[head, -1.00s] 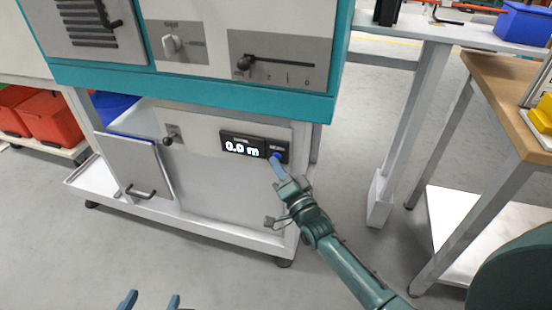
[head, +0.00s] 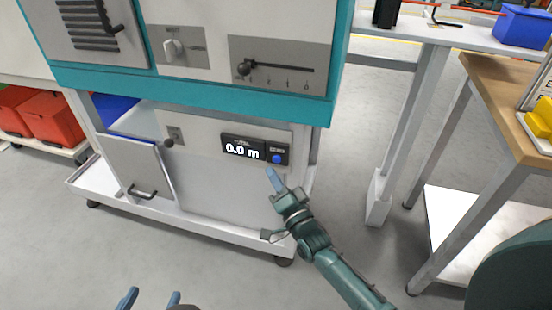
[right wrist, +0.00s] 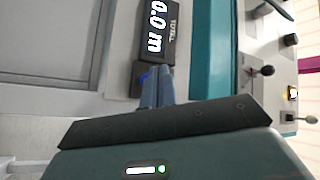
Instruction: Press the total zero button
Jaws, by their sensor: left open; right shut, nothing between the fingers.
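The total zero button is a round blue button (head: 277,158) at the right end of the black display panel (head: 242,148), which reads 0.0 m. My right gripper (head: 272,174) is shut and empty, its fingertips a little below and in front of the button and apart from it in the head view. In the right wrist view the shut fingers (right wrist: 152,84) point at the panel, and only a bit of the blue button (right wrist: 145,76) shows behind them. My left gripper (head: 149,298) is open and empty at the bottom edge of the head view.
The panel sits on the light front of a teal-framed machine (head: 190,93). A lever knob (head: 169,142) is left of it, and a slider (head: 243,68) is above. A wooden-topped table (head: 497,90) stands to the right. Red bins (head: 55,118) are at the left.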

